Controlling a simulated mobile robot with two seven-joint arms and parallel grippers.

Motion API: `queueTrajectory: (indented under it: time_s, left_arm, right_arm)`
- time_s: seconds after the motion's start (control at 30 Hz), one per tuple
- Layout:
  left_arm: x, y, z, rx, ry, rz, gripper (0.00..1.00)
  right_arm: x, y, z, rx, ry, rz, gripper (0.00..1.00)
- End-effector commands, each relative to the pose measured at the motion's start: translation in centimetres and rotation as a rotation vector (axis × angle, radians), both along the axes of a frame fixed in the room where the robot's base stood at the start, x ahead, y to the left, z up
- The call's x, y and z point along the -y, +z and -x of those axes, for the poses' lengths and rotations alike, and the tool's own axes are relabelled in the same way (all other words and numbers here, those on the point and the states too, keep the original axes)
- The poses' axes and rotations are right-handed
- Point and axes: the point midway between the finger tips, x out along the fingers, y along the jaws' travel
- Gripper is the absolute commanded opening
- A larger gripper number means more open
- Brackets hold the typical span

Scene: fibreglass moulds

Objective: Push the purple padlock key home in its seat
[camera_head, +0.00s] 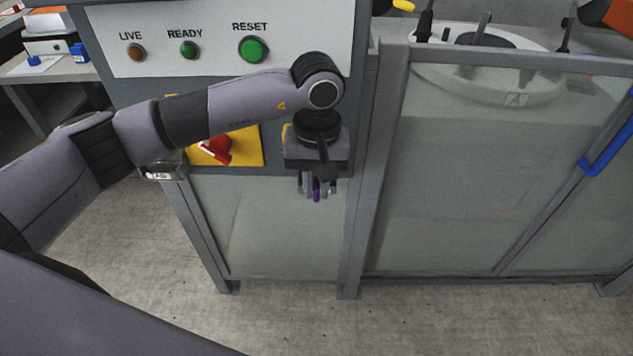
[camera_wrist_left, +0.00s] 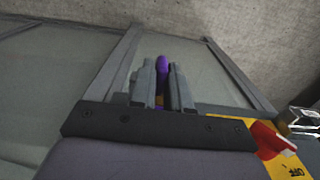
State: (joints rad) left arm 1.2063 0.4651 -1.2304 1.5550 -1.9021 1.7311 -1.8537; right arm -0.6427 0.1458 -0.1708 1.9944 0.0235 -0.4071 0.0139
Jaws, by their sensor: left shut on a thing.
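The purple padlock key (camera_head: 317,191) is between the fingers of my left gripper (camera_head: 317,186), which is shut on it. In the left wrist view the key's purple end (camera_wrist_left: 162,63) sticks out past the fingertips of the left gripper (camera_wrist_left: 162,85). The gripper points down in front of the grey control cabinet, below its panel. The key's seat cannot be made out in either view. My right gripper is not in view.
A yellow plate with a red rotary switch (camera_head: 217,148) is left of the gripper; it also shows in the left wrist view (camera_wrist_left: 272,140). A small metal bracket (camera_head: 163,172) projects at the cabinet's lower left. A framed clear guard (camera_head: 480,180) stands right. A blue handle (camera_head: 606,150) is farther right.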

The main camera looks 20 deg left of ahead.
Motion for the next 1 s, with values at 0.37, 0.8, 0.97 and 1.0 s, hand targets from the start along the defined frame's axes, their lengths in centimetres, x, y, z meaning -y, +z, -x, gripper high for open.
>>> queueTrajectory:
  time_s: [0.37,0.8,0.97,1.0]
  left_arm:
    - [-0.1,-0.1,-0.4,0.0,0.0,0.0,0.0]
    - [-0.3,-0.1,-1.2,0.001,-0.001,0.0,0.0]
    - [-0.4,0.0,-1.3,0.001,-0.001,0.0,0.42]
    - [-0.4,0.0,-1.3,0.001,-0.001,0.0,0.46]
  right_arm:
    - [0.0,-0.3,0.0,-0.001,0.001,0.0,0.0]
    - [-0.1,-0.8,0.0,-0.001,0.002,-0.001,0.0]
    - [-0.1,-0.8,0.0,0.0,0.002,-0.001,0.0]
    - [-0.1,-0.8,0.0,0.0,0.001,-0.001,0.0]
